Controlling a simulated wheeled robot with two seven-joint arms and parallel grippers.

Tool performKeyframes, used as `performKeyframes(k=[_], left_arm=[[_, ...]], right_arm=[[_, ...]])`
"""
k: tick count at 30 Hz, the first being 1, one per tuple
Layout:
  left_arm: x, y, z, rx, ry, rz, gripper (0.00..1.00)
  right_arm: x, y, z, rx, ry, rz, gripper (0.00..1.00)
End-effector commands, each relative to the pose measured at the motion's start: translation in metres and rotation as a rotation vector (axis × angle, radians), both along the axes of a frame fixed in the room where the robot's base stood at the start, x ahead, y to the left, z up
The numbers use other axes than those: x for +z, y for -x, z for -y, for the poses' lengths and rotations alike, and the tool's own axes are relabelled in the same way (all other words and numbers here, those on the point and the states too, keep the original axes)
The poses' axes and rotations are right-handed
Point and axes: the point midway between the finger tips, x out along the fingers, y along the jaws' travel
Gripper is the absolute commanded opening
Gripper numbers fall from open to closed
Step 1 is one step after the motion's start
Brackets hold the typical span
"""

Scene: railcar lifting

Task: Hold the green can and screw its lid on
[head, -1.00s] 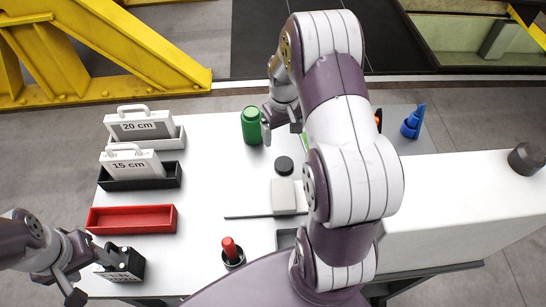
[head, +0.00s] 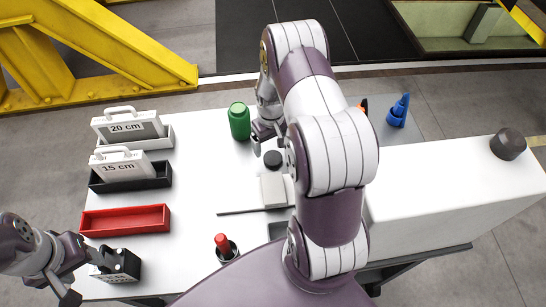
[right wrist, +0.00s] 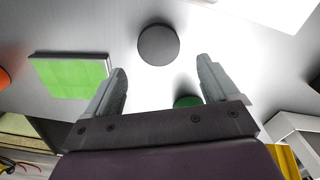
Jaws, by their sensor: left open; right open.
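The green can (head: 239,122) stands upright at the back of the white table; a small part of it shows in the right wrist view (right wrist: 188,101), mostly hidden by my gripper. A dark round lid (head: 272,160) lies flat on the table, nearer me and right of the can. It also shows in the right wrist view (right wrist: 158,45), just beyond the fingertips. My right gripper (head: 266,143) is open and empty beside the can, close to the lid; its fingers are spread in the wrist view (right wrist: 162,66). My left gripper (head: 82,277) is open at the front left, by a black box.
A red-topped object (head: 223,247) stands in front. A pale block (head: 272,190) and thin rod lie mid-table. A green pad (right wrist: 70,75) and blue object (head: 398,112) are right.

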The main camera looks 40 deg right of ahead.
Motion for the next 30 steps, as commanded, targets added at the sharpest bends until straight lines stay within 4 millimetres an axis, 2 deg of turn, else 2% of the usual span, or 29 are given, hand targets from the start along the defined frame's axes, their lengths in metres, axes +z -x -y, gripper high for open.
performKeyframes(k=[5, 9, 13, 24, 26, 27, 30], left_arm=[[0.010, 0.000, 0.000, 0.000, 0.000, 0.000, 0.57], [0.018, 0.000, 0.000, 0.000, 0.000, 0.000, 0.57], [0.019, 0.000, 0.000, 0.000, 0.000, 0.000, 0.57], [0.018, 0.000, 0.000, 0.000, 0.000, 0.000, 0.57], [0.018, 0.000, 0.000, 0.000, 0.000, 0.000, 0.57], [0.018, 0.000, 0.000, 0.000, 0.000, 0.000, 0.57], [0.018, 0.000, 0.000, 0.000, 0.000, 0.000, 0.57]], right_arm=[[-0.010, 0.003, 0.000, 0.000, -0.001, -0.004, 0.88], [-0.035, 0.006, 0.000, 0.000, -0.001, -0.004, 0.88], [-0.049, 0.006, 0.000, 0.000, 0.000, -0.001, 0.88], [-0.052, 0.005, 0.000, 0.000, 0.000, 0.000, 0.88], [-0.052, 0.005, 0.000, 0.000, 0.000, 0.000, 0.68], [-0.052, 0.005, 0.000, 0.000, 0.000, 0.000, 0.55], [-0.052, 0.005, 0.000, 0.000, 0.000, 0.000, 0.29]])
